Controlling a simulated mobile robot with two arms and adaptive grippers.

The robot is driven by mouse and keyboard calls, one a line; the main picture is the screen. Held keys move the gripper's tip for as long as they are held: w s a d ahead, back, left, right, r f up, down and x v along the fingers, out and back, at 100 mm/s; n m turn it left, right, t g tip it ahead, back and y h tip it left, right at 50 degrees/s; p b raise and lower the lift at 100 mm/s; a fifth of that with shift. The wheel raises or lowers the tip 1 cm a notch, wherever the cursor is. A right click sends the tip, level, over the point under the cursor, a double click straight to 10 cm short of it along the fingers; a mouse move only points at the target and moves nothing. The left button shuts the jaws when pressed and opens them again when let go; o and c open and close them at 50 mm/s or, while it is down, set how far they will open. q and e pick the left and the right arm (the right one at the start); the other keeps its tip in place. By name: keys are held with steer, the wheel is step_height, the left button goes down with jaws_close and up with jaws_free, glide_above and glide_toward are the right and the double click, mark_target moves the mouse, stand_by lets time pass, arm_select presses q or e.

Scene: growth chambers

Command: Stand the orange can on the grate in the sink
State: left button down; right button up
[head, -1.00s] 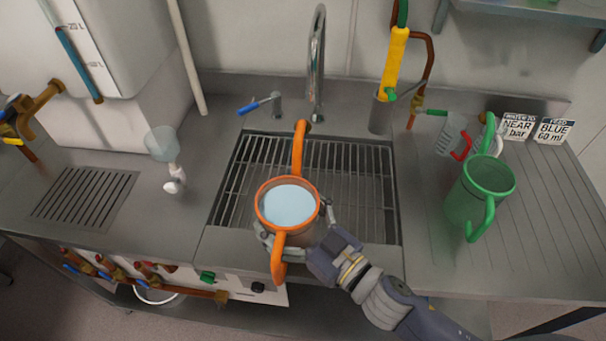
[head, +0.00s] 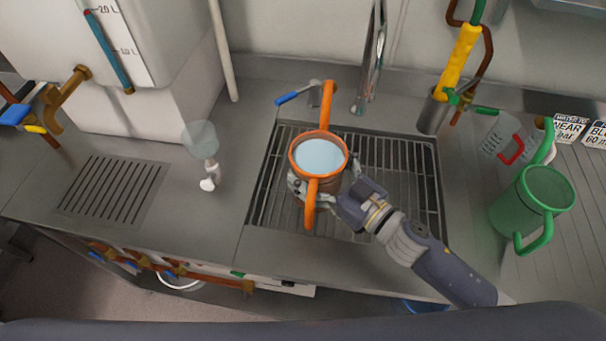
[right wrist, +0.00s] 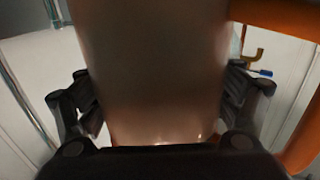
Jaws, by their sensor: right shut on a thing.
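The orange can (head: 318,185) is upright over the sink grate (head: 400,185), with its rim and two handles orange and pale blue liquid inside. My right gripper (head: 322,192) is shut around its body from the front right. In the right wrist view the can's brownish wall (right wrist: 155,75) fills the middle, between the two fingers (right wrist: 160,100). The can's base is hidden, so I cannot tell whether it touches the grate. My left gripper is not in view.
A grey tap (head: 372,55) and a blue-handled valve (head: 298,93) stand behind the sink. A green can (head: 530,205) and a clear jug with a red handle (head: 497,138) stand on the right. A small funnel (head: 200,140) stands on the left counter.

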mark_target(335, 144)
steer(key=w+d, duration=0.2)
steer(key=w, duration=0.1)
steer(key=w+d, duration=0.2)
steer(key=shift+w+f+p, duration=0.1)
steer(key=shift+w+p, duration=0.05)
steer(key=shift+p, duration=0.15)
steer(key=shift+w+d, duration=0.3)
steer(key=shift+w, duration=0.05)
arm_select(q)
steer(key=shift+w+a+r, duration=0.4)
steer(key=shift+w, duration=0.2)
arm_select(e)
steer(key=shift+w+d+f, duration=0.15)
steer(key=shift+f, duration=0.45)
steer(key=shift+w+d+f, duration=0.1)
steer(key=shift+w+f, duration=0.05)
steer(key=shift+f, duration=0.5)
steer(key=shift+w+d+f, duration=0.15)
steer(key=shift+f, duration=0.45)
steer(key=o, duration=1.7)
steer(key=shift+f, duration=0.4)
steer(key=shift+c, duration=0.2)
steer(key=shift+o, duration=1.4)
steer(key=shift+s, duration=0.1)
